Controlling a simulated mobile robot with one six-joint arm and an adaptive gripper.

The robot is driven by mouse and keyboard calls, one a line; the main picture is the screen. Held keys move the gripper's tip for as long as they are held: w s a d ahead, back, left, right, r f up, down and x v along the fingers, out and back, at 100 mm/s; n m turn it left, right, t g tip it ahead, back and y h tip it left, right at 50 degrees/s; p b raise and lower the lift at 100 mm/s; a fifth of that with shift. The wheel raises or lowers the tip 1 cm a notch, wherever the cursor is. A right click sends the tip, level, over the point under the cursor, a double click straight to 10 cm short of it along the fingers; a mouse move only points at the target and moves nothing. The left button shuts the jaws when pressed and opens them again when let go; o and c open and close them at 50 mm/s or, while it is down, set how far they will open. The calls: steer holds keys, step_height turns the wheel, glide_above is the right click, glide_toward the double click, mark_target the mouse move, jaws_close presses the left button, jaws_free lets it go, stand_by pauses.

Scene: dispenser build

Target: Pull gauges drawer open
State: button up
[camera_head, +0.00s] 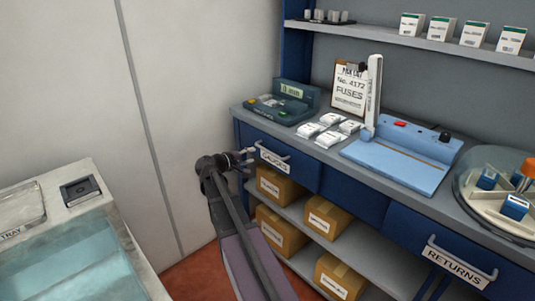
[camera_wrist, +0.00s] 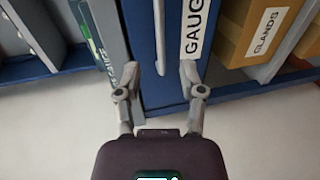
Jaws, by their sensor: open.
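The gauges drawer (camera_head: 297,172) is a blue front with a white GAUGES label and a grey bar handle (camera_head: 273,151), under the left end of the counter. It looks shut, flush with the blue frame. My gripper (camera_head: 247,156) is at the left end of the handle. In the wrist view my gripper (camera_wrist: 160,70) is open, its fingers apart on either side of the handle bar (camera_wrist: 159,32), which ends between the fingertips. I see no finger pressing on the bar. The GAUGES label (camera_wrist: 195,28) is just right of it.
Cardboard boxes (camera_head: 281,185) stand on shelves below the drawer. A returns drawer (camera_head: 461,251) is at the right. A dark green device (camera_head: 284,101) and a blue machine (camera_head: 400,160) stand on the counter. A water-filled tank (camera_head: 75,257) is at the lower left.

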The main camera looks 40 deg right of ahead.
mark_target(267, 151)
steer(key=b+x, duration=0.1)
steer(key=x, duration=0.8)
steer(key=shift+d+b, duration=0.1)
steer(key=shift+b, duration=0.2)
jaws_close()
